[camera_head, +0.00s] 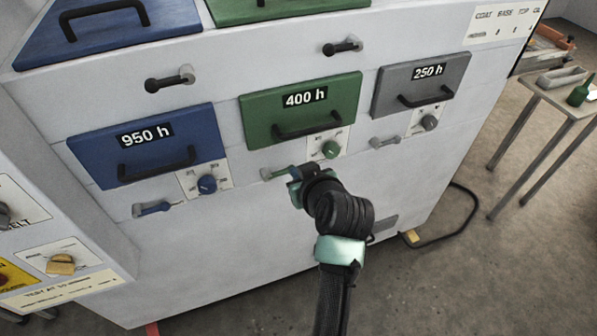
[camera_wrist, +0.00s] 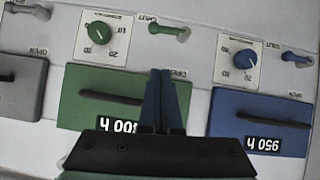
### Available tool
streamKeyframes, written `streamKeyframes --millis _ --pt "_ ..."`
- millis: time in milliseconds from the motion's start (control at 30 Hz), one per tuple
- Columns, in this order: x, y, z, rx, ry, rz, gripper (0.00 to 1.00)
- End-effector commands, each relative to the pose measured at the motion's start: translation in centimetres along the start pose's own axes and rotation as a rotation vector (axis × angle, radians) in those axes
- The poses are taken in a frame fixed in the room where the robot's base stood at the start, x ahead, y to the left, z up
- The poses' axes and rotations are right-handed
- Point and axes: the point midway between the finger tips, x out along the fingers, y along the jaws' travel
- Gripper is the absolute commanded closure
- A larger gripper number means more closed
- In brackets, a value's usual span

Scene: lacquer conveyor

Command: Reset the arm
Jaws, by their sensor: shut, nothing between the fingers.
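My gripper (camera_head: 293,186) is shut and empty, its dark blue fingers together, in front of the machine face beside the green lever (camera_head: 274,174). I cannot tell whether they touch. In the wrist view, which shows the machine upside down, the fingertips of my gripper (camera_wrist: 163,75) overlap the right part of the green 400 h panel (camera_wrist: 85,83). The green lever (camera_wrist: 168,29) and the green knob (camera_wrist: 100,32) show beyond the fingertips. In the head view my arm reaches up from the bottom edge, below the green panel (camera_head: 262,117).
The blue 950 h panel (camera_head: 95,150) is left and the grey 250 h panel (camera_head: 397,87) right, each with a knob and lever. Black handles stick out. A side table (camera_head: 548,99) stands right. A black cable (camera_head: 474,205) lies on the floor. Floor at lower right is clear.

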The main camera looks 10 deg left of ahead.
Motion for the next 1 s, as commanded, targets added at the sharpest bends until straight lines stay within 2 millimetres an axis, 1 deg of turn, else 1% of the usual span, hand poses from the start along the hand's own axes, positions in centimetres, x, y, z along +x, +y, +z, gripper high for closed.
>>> streamKeyframes --millis 500,567,667,767,800,867,900,967,1000 --pt "-0.1 0.0 0.0 0.0 0.0 0.0 1.0" --pt "-0.2 0.2 -0.5 -0.001 0.01 0.008 1.0" --pt "-1.5 1.3 -3.0 -0.005 0.065 0.059 1.0" --pt "-4.4 3.2 -7.8 -0.009 0.179 0.151 1.0" --pt "-6.0 4.0 -10.1 -0.009 0.237 0.195 1.0" --pt "-8.9 5.0 -13.6 -0.007 0.333 0.26 1.0" --pt "-11.1 5.6 -15.9 -0.005 0.4 0.303 1.0" --pt "-14.4 6.2 -19.0 -0.003 0.501 0.361 1.0" --pt "-16.9 6.5 -20.9 -0.001 0.571 0.397 1.0"
